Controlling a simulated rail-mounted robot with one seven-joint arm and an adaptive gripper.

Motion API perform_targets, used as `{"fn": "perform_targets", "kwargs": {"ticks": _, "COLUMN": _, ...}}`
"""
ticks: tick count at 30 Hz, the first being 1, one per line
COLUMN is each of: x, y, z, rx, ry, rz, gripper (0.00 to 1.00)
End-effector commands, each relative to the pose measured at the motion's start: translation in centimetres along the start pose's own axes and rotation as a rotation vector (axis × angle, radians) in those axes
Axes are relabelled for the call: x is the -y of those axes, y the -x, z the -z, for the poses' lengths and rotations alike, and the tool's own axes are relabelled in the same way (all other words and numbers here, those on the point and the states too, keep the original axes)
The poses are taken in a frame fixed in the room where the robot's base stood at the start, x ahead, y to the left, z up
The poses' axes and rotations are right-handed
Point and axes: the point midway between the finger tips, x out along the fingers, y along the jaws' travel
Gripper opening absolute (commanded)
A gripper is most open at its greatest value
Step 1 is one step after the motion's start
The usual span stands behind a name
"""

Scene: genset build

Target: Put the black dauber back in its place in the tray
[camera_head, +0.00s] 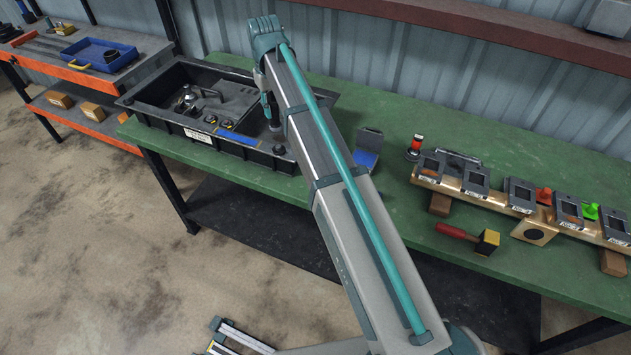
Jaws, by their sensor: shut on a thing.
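The black tray (262,158) stands at the left end of the green table, with a white label on its front wall. My gripper (274,124) is over the right part of the tray, pointing down, and partly hidden by my own arm. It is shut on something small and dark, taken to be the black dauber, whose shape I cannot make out. Whether it touches the tray floor cannot be told. A round dark part (279,149) sits in the tray's front right corner. Metal fittings (188,98) and small black-and-yellow pieces (227,124) lie in the tray.
My arm crosses the middle of the table. An orange-edged shelf (107,88) stands left.

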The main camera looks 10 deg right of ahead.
Motion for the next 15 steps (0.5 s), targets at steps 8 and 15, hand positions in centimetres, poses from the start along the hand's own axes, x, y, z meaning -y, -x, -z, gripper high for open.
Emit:
{"fn": "perform_targets", "kwargs": {"ticks": 8, "x": -6.0, "y": -2.9, "z": -13.3, "rx": -0.002, "ry": -0.119, "rz": 0.0, "gripper": 0.0}}
{"fn": "perform_targets", "kwargs": {"ticks": 15, "x": -7.2, "y": -5.0, "z": -23.3, "rx": 0.0, "ry": -0.175, "rz": 0.0, "gripper": 0.0}}
